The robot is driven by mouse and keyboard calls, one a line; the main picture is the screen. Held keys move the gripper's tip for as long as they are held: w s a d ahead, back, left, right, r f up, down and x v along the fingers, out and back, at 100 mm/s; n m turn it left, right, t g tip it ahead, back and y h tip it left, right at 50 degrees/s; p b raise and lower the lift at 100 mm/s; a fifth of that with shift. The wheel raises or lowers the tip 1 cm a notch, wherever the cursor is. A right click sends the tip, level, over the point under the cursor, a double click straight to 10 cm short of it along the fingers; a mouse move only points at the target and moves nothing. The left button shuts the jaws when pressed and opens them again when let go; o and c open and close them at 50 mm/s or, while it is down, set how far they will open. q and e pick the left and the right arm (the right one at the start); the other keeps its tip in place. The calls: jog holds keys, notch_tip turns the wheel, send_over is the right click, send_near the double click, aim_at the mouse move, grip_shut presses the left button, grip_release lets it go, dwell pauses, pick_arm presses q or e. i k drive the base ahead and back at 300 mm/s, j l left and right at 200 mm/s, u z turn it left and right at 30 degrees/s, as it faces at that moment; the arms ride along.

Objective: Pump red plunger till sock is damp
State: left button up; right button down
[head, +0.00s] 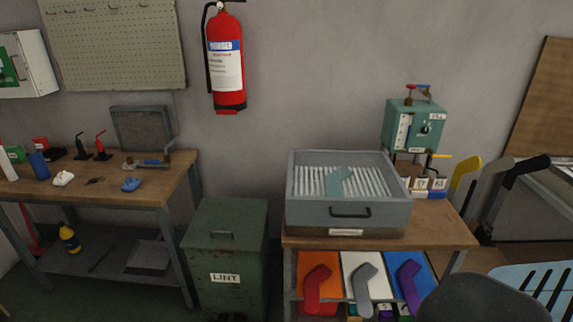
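A teal sock-shaped piece (340,182) lies on the white slats inside a grey open-topped box (348,218) with a front handle. I cannot tell whether it is damp. No part is clearly recognisable as the red plunger. A small upright red piece with a black base (101,147) stands on the left bench, beside a similar black one (81,148). Neither of my grippers is in view.
The box stands on a wooden bench (445,233). Sock shapes in red, grey and purple (409,285) hang below. A green LINT bin (225,255) stands between this bench and the left bench (100,195). A fire extinguisher (226,62) hangs above.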

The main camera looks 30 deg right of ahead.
aim_at(411, 87)
jog(key=z, duration=0.95)
jog(key=i+l+u, duration=0.25)
jog(key=l, duration=0.35)
jog(key=i+l+u, duration=0.25)
jog(key=l, duration=0.4)
jog(key=l+u, duration=0.25)
jog(key=l, duration=0.35)
jog(key=l+u, duration=0.25)
jog(key=l, duration=0.45)
jog(key=i, duration=0.05)
